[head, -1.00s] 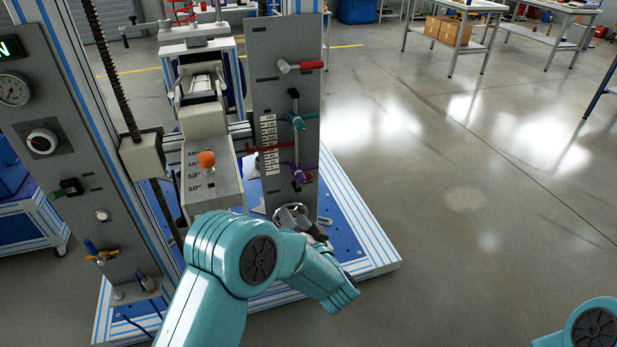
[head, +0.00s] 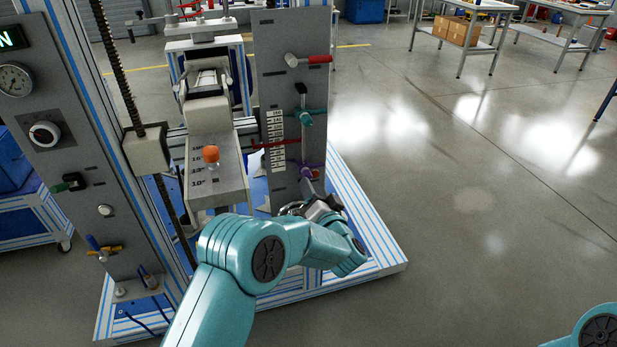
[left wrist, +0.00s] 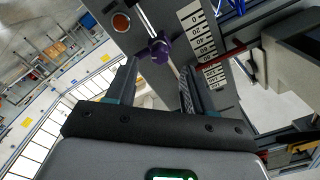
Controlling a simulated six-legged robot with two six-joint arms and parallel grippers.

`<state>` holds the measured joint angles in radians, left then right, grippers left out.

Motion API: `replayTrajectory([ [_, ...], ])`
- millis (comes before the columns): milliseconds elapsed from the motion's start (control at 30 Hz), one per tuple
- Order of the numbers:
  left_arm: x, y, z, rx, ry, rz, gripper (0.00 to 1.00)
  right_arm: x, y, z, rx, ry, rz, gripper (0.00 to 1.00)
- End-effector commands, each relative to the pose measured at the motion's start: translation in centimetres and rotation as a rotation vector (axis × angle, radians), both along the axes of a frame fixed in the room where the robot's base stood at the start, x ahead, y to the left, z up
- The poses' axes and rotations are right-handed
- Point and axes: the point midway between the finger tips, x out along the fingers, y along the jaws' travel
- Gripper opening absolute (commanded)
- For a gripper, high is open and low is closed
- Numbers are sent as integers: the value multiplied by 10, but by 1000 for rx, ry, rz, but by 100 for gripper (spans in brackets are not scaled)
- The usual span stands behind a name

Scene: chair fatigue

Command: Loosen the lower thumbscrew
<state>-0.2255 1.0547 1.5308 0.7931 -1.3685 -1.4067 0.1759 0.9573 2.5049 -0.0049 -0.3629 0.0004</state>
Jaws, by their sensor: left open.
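The lower thumbscrew is a purple knob (head: 307,173) low on the slotted rod of the grey upright panel (head: 285,85). It also shows in the left wrist view (left wrist: 159,50), just beyond and between my fingertips. My left gripper (head: 318,203) is below the knob in the head view. In the left wrist view the left gripper (left wrist: 158,72) is open, a finger to each side, with nothing between them. I see no contact with the knob. A teal thumbscrew (head: 304,119) sits higher on the same rod. My right gripper is out of view.
A white scale (head: 275,138) with a red pointer (head: 272,144) is left of the rod. A red-tipped lever (head: 318,59) sticks out above. A grey block with an orange knob (head: 211,154) stands to the left.

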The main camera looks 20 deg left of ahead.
Motion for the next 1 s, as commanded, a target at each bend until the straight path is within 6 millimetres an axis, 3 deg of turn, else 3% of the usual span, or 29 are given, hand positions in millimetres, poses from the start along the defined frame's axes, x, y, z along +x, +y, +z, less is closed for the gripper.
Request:
replayTrajectory([
  [100, 22, 15, -1, -1, -2, 3, 53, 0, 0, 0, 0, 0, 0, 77],
  [300, 44, 29, 0, 0, -1, 1, 53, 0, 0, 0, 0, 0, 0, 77],
  [667, 49, 32, 0, 0, 1, -1, 53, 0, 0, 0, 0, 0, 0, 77],
  [833, 48, 32, 0, 1, 1, 0, 0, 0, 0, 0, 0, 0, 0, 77],
  [1000, 48, 32, 0, -2, -1, 0, 0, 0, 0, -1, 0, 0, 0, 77],
])
